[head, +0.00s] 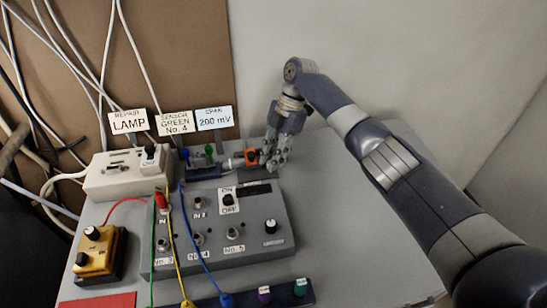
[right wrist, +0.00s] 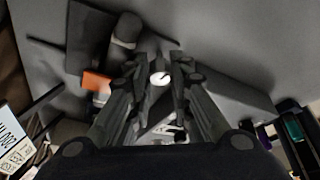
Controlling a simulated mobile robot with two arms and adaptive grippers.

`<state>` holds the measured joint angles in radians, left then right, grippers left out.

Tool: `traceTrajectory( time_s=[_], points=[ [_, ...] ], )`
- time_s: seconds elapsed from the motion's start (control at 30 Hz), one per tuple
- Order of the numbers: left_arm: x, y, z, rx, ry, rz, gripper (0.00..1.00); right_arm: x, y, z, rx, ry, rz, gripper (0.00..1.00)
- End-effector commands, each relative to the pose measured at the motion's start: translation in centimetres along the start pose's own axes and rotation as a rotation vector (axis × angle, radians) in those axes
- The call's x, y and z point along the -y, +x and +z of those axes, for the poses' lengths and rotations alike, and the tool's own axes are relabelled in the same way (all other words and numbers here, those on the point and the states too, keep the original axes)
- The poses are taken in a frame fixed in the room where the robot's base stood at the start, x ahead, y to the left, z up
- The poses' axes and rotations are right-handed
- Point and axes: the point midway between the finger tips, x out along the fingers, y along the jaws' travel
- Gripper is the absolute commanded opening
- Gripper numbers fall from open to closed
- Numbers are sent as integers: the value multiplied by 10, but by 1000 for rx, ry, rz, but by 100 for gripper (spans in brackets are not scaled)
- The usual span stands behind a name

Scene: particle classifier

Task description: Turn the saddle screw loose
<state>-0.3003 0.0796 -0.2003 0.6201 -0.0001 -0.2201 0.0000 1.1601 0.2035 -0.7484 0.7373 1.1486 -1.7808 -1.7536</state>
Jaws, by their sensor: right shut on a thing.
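My right gripper (head: 275,160) reaches down at the back of the grey bench, just right of a small orange block (head: 252,156). In the right wrist view, its two fingers (right wrist: 159,85) stand on either side of a pale round screw head with a dark slot (right wrist: 160,78), which looks like the saddle screw. The gripper is shut on it. In the head view the fingers hide the screw. The orange block (right wrist: 95,82) also shows left of the fingers in the right wrist view. My left gripper is not in view.
A grey switch box (head: 270,210) with sockets and cables stands in front of the gripper. A cream box (head: 125,176) and a yellow unit (head: 98,252) stand at the left. Signs, including a 200 mV one (head: 214,118), stand behind. The bench's right side is clear beneath my arm.

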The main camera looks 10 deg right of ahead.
Motion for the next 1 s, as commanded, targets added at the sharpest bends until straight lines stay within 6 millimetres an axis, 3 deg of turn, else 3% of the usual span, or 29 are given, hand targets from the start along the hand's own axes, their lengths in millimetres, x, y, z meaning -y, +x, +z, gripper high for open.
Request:
traceTrajectory(
  time_s=[0.17, 0.2, 0.3, 0.67, 1.0],
  points=[
    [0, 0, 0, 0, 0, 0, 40, 1, 2, 0, -1, 1, -3, 0],
    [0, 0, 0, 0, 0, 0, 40, 1, 2, 0, -1, 1, -3, 24],
    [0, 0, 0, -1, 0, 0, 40, 1, 2, 0, -1, 1, -3, 40],
    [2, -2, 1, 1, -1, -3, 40, 0, 0, 0, 0, 8, 2, 40],
    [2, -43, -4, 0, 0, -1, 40, 4, -6, -2, 2, 219, 87, 40]
  ],
)
